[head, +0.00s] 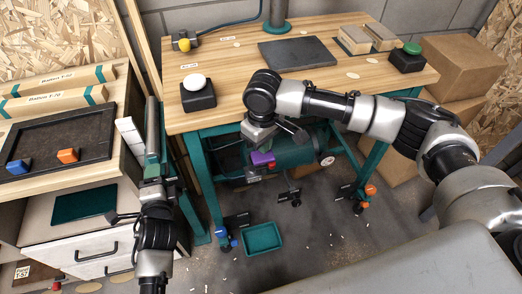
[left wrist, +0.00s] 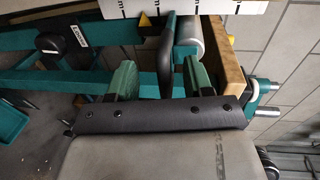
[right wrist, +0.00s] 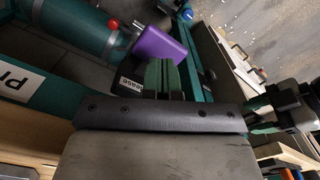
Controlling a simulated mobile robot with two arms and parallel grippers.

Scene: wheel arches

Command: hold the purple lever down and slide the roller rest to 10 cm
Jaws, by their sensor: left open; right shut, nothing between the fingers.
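The purple lever (head: 262,158) is under the front edge of the workbench, beside a teal cylinder. In the right wrist view the lever (right wrist: 166,48) lies just beyond my right gripper (right wrist: 162,76), whose fingers are shut together with nothing between them. I cannot tell whether they touch the lever. My left gripper (head: 152,172) is open at the left of the bench. In the left wrist view a black upright handle (left wrist: 166,55) stands between and ahead of the left fingers (left wrist: 160,80). A grey roller (left wrist: 188,42), seemingly the roller rest, is close beside it. A white scale (left wrist: 190,8) runs behind.
The workbench (head: 230,70) carries a white button (head: 195,82), a yellow button (head: 184,44), a green button (head: 412,48) and a dark mat (head: 297,53). A teal tray (head: 262,239) lies on the floor. A drawer cabinet (head: 80,245) stands at the left.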

